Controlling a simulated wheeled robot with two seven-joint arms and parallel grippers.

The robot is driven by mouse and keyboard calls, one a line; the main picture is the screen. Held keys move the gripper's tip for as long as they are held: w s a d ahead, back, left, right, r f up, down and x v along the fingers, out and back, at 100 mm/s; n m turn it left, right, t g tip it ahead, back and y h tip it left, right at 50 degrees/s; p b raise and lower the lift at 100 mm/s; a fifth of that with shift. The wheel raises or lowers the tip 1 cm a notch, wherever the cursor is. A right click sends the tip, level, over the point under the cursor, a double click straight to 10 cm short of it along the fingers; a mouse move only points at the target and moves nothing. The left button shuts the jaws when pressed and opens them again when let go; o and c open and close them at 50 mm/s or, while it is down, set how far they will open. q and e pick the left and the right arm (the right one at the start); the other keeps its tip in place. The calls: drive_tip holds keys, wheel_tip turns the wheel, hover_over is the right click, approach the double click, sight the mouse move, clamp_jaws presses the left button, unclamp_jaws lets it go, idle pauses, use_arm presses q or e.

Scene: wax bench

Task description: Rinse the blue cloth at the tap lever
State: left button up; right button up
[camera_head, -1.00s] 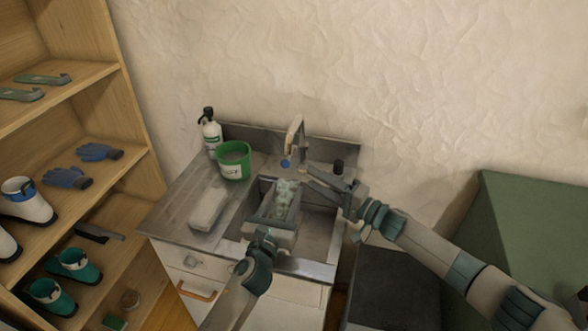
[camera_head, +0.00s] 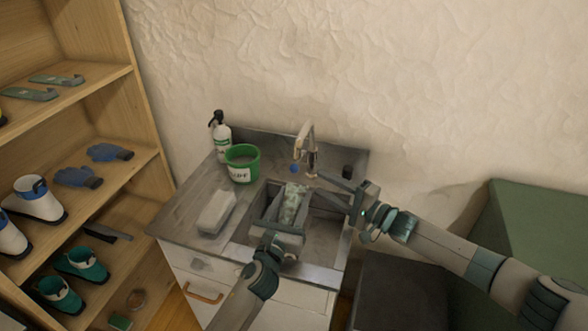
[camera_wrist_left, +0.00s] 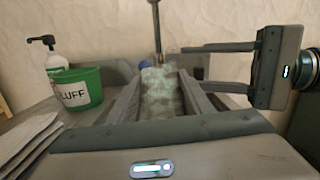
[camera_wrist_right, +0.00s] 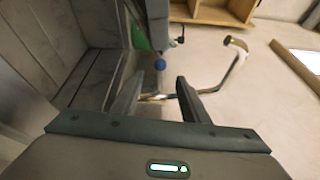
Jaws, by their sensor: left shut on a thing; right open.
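The cloth (camera_head: 291,203) looks pale and mottled green rather than plain blue. It hangs between the fingers of my left gripper (camera_head: 281,208), over the sink basin (camera_head: 322,228); it also shows in the left wrist view (camera_wrist_left: 161,92). My left gripper is shut on it. The tap (camera_head: 306,140) stands behind the basin, with a blue knob (camera_head: 294,168) beside it. My right gripper (camera_head: 325,188) is open, right of the cloth and close to the tap. In the right wrist view the blue knob (camera_wrist_right: 159,64) shows just beyond the fingertips. I cannot tell whether water runs.
A green bucket (camera_head: 243,168) and a pump bottle (camera_head: 221,137) stand on the counter at the back left. A pale block (camera_head: 216,211) lies left of the basin. A wooden shelf (camera_head: 144,95) stands at the left, a green box (camera_head: 535,235) at the right.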

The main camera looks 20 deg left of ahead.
sight(294, 167)
drive_tip(key=shift+x, duration=5.85)
drive_tip(key=shift+f, duration=0.1)
clamp_jaws()
